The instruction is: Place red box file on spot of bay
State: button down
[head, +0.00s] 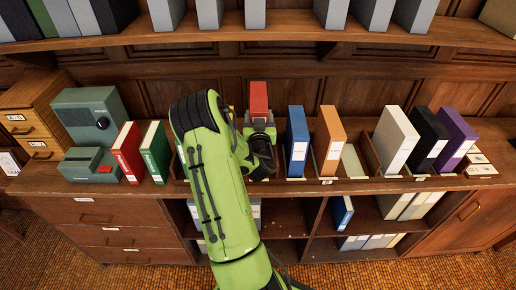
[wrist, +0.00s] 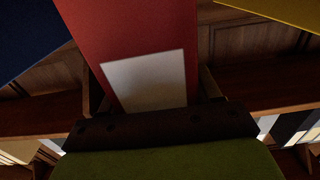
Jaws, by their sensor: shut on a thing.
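A red box file (head: 259,98) is held by my gripper (head: 262,130) above the back of the counter, left of the blue box file. In the wrist view the red box file (wrist: 140,35) rises from the dark jaw edge (wrist: 160,122), its white label facing the camera. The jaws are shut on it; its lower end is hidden. A row of wooden bays (head: 372,157) runs along the counter. A pale green flat patch (head: 353,163) shows in the gap between the orange and white files. My arm hides the bays left of the gripper.
Blue (head: 297,140) and orange (head: 329,140) box files stand right of my gripper, then white (head: 394,138), black (head: 429,138) and purple (head: 456,138) ones. Another red file (head: 129,150) and a green file (head: 156,150) stand left. A shelf (head: 280,30) overhangs behind.

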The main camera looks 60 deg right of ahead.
jog(key=f+b, duration=0.5)
jog(key=b, duration=0.1)
jog(key=shift+s+a+f, duration=0.1)
jog(key=shift+a+f, duration=0.1)
jog(key=shift+f, duration=0.2)
jog(key=shift+d+f+b, duration=0.1)
jog(key=shift+f+b, duration=0.5)
notch_tip(320, 180, down, 3)
jog(key=b, duration=0.2)
jog(key=shift+r+b, duration=0.1)
jog(key=shift+b, duration=0.3)
jog(key=shift+r, duration=0.15)
jog(key=c, duration=0.7)
grip_release()
jog(key=shift+f, duration=0.2)
jog(key=o, duration=0.5)
jog(key=shift+r, duration=0.1)
